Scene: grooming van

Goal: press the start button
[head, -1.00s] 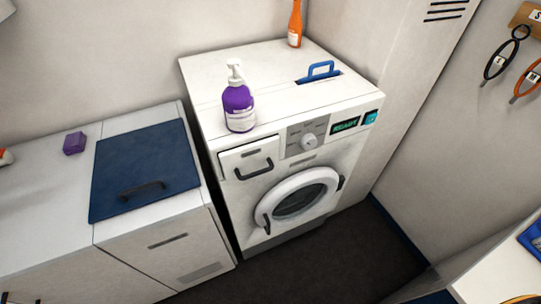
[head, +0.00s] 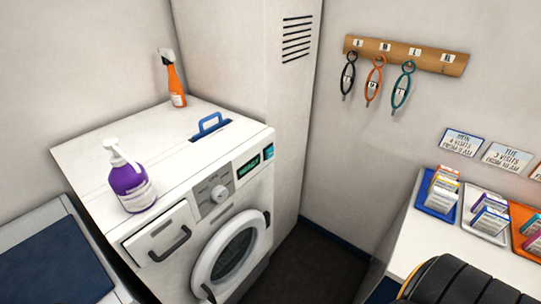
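The white washing machine (head: 158,228) stands left of centre in the head view. A small teal button (head: 269,152), which looks like the start button, sits at the right end of its front panel. A dark display (head: 248,166) with green text, apparently READY, is beside it on the left. A round dial (head: 219,194) is further left. The round door (head: 231,252) and the detergent drawer (head: 162,238) look shut. Neither gripper is in view, and nothing touches the button or hides it.
A purple pump bottle (head: 130,180), an orange spray bottle (head: 173,80) and a blue handle (head: 208,125) are on the machine's top. A counter with trays of boxes (head: 437,192) is at right. Loops hang from a wooden rack (head: 405,54). A dark ribbed part, likely mine, fills the bottom right.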

